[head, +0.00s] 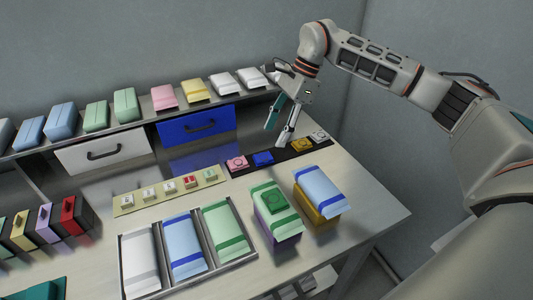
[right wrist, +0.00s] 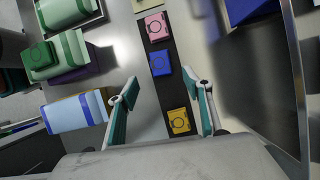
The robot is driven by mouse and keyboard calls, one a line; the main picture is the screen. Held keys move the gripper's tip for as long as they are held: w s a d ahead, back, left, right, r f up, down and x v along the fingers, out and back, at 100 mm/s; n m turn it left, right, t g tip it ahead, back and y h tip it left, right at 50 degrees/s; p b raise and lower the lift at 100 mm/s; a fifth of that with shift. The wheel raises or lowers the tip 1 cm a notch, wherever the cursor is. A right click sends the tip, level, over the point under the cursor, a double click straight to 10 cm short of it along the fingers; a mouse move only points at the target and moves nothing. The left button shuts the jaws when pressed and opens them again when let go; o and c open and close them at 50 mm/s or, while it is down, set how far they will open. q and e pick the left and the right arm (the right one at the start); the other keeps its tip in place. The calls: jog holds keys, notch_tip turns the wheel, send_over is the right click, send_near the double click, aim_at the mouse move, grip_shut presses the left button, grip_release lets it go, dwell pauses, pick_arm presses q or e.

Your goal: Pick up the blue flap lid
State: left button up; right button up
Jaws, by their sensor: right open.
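The blue flap lid (head: 262,158) is a small flat blue piece on a dark strip (head: 281,157), between a pink lid (head: 237,162) and a yellow lid (head: 300,145). My right gripper (head: 277,135) is open and empty, with its fingers pointing down above the strip. In the right wrist view, the blue lid (right wrist: 160,63) appears between and slightly beyond the two spread fingertips (right wrist: 160,77). The yellow lid (right wrist: 179,121) shows between the fingers, nearer the palm. The fingers do not appear to touch any lid. My left gripper is not in view.
A white lid (head: 320,136) sits at the strip's right end. Two wrapped packs, one green-topped (head: 275,208) and one blue-and-white (head: 320,190), stand in front. A tray (head: 252,257) of several packs lies at left. A shelf (head: 143,117) with packs runs behind.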

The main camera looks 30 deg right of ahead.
aim_at(266, 156)
jog(key=shift+d+x, duration=0.25)
jog(key=shift+x, duration=0.95)
jog(key=x, duration=0.5)
jog(key=shift+f+b, duration=0.1)
jog(key=shift+b, duration=0.25)
jog(key=c, duration=0.8)
